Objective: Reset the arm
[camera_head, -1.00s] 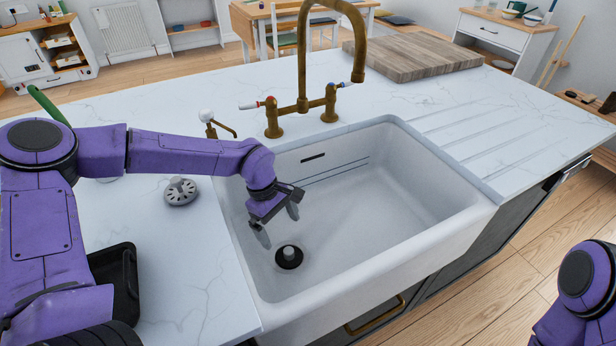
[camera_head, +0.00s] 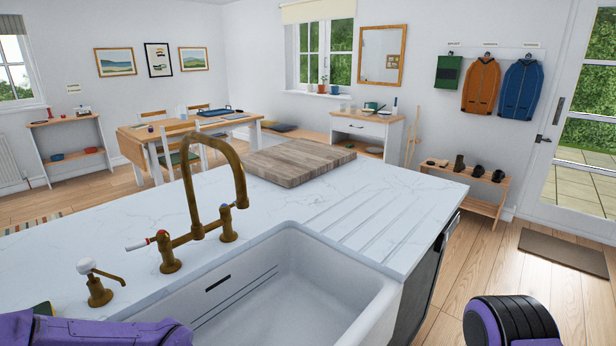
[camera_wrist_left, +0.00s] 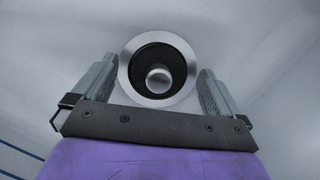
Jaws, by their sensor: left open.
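My left arm (camera_head: 110,331) shows only as a purple link at the lower left edge of the head view; its gripper is out of that view. In the left wrist view my left gripper (camera_wrist_left: 152,88) is open, its two grey fingers spread apart with nothing held between them. Beyond the fingers is the sink drain (camera_wrist_left: 158,74), a metal ring with a dark inside and a round knob in the middle. My right arm (camera_head: 512,322) shows as a purple and black link at the lower right; its gripper is out of view.
The white sink (camera_head: 290,300) lies in front, with a brass tap (camera_head: 240,185) and a soap pump (camera_head: 97,285) behind it. A wooden board (camera_head: 297,162) rests on the white counter (camera_head: 390,215). Open floor (camera_head: 490,260) lies right, before a shoe rack (camera_head: 460,190) and a glazed door (camera_head: 570,190).

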